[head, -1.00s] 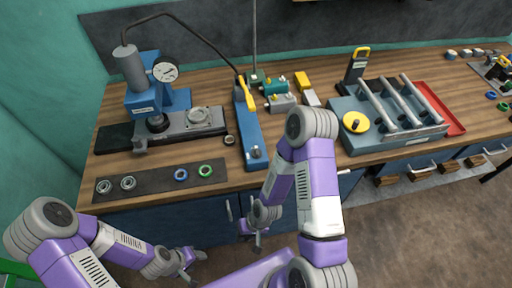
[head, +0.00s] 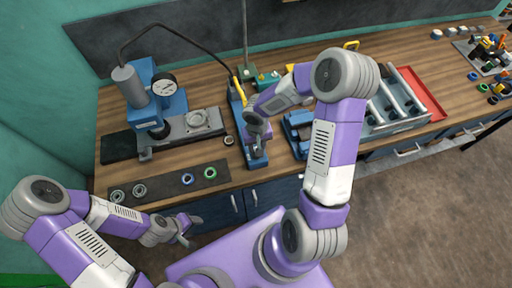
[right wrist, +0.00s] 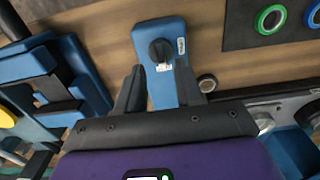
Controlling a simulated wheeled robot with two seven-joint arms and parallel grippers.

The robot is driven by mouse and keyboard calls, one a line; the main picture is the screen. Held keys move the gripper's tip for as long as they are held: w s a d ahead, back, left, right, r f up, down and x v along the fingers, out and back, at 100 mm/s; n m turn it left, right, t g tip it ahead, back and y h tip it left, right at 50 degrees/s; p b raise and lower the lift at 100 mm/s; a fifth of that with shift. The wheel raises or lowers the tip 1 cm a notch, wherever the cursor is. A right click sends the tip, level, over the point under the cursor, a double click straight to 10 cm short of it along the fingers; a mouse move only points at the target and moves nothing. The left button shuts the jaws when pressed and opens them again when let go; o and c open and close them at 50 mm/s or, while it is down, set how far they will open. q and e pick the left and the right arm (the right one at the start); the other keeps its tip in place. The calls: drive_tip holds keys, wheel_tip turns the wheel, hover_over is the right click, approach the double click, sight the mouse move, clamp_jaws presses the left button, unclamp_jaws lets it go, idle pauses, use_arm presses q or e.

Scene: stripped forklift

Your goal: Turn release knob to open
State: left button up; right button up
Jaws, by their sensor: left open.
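The blue hand pump (head: 237,110) lies on the bench, its near end facing me. Its black release knob (right wrist: 160,50) shows clearly in the right wrist view, on top of that end and beside a white label. In the head view my right gripper largely hides the knob. My right gripper (right wrist: 158,88) is open and empty, its two fingers apart on either side of the pump's width, with the knob just beyond the tips. It also shows above the pump's near end in the head view (head: 257,138). My left gripper (head: 187,230) is open and empty in front of the bench.
A blue press with a gauge (head: 155,105) stands left of the pump. A dark mat (head: 165,187) with several rings lies at the front left. A blue fixture (head: 297,133) sits close on the pump's right. A red tray (head: 424,92) is farther right.

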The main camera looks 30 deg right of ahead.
wheel_tip(320, 180, down, 4)
drive_tip(key=shift+f, duration=0.1)
drive_tip(key=shift+w, duration=0.1)
clamp_jaws()
